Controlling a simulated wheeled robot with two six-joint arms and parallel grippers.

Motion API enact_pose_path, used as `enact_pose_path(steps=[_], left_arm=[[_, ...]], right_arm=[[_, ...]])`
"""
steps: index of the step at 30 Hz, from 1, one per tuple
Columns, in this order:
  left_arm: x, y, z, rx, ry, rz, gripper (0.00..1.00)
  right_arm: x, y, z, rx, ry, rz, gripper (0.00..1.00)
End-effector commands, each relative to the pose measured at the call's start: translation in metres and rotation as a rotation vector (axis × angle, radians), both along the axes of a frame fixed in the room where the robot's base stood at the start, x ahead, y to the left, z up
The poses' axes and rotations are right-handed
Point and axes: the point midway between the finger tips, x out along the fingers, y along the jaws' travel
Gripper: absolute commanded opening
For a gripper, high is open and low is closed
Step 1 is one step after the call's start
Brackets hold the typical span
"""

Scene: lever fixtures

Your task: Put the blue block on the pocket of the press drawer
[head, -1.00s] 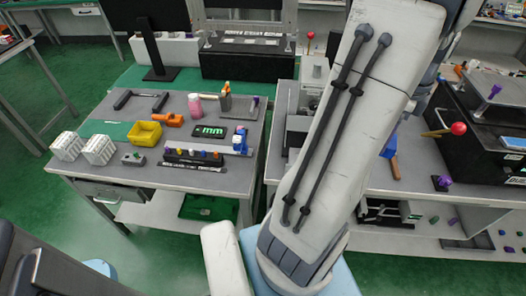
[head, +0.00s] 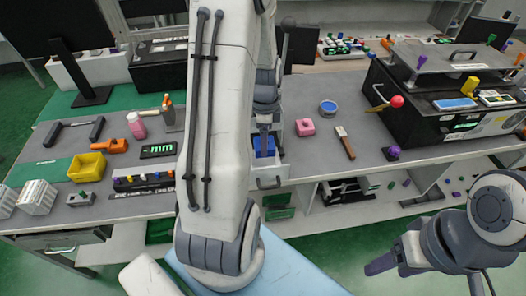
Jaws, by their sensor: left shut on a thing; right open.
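My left gripper (head: 264,130) points down at the middle of the bench and is shut on the blue block (head: 263,148). The block is just in front of a grey drawer front with a handle (head: 268,183), or over that drawer; I cannot tell whether it touches anything. My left arm hides what lies left of the block, and the pocket is not clearly visible. My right gripper (head: 383,262) is open and empty at the lower right, over the floor and in front of the bench.
A black machine (head: 415,112) with a red-knobbed lever (head: 396,101) stands further right. A yellow bin (head: 87,167) is at left.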

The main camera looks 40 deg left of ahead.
Motion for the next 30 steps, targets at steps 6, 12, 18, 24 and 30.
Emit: enact_pose_path(steps=[6, 12, 18, 24, 30], left_arm=[[0.000, 0.001, -0.021, 0.000, 0.000, 0.001, 0.06], [-0.002, 0.001, -0.051, -0.002, 0.004, 0.002, 0.06], [-0.001, 0.002, -0.062, 0.001, -0.001, 0.003, 0.06], [-0.001, 0.002, -0.063, 0.001, -0.002, 0.003, 0.06], [-0.001, 0.002, -0.065, 0.001, -0.001, 0.003, 1.00]], right_arm=[[0.000, 0.000, 0.003, 0.000, 0.000, 0.000, 0.60], [0.000, 0.000, 0.006, 0.000, 0.000, 0.000, 0.60], [0.000, 0.000, 0.007, 0.000, 0.000, 0.000, 0.60], [0.000, 0.000, 0.006, 0.000, 0.000, 0.000, 0.60], [0.000, 0.000, 0.005, 0.000, 0.000, 0.000, 0.60]])
